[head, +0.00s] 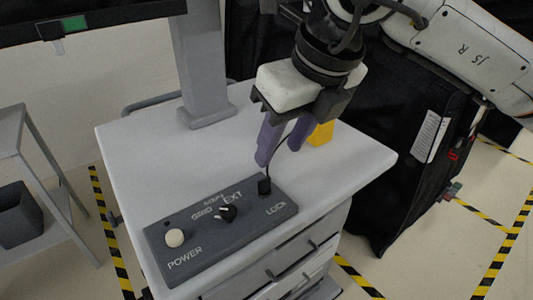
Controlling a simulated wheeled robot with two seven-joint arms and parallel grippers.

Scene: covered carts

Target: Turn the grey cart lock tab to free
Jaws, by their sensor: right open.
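The grey control panel (218,229) lies at the front of the white cart top (145,147). Its black lock tab (264,186) stands up at the panel's right end, beside the word LOCK. My right gripper (278,158) comes down from above with purple fingers. It is open, its fingertips just above and behind the lock tab. I cannot tell whether a finger touches the tab. A black selector knob (228,213) sits mid-panel, and a pale round button (174,238) sits at the left by the word POWER. My left gripper is out of view.
A yellow block (321,133) is behind my right fingers on the cart top. A grey column (204,70) rises at the back. A black covered cart (400,150) stands at the right, and a grey shelf (45,190) at the left. The cart's left top is clear.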

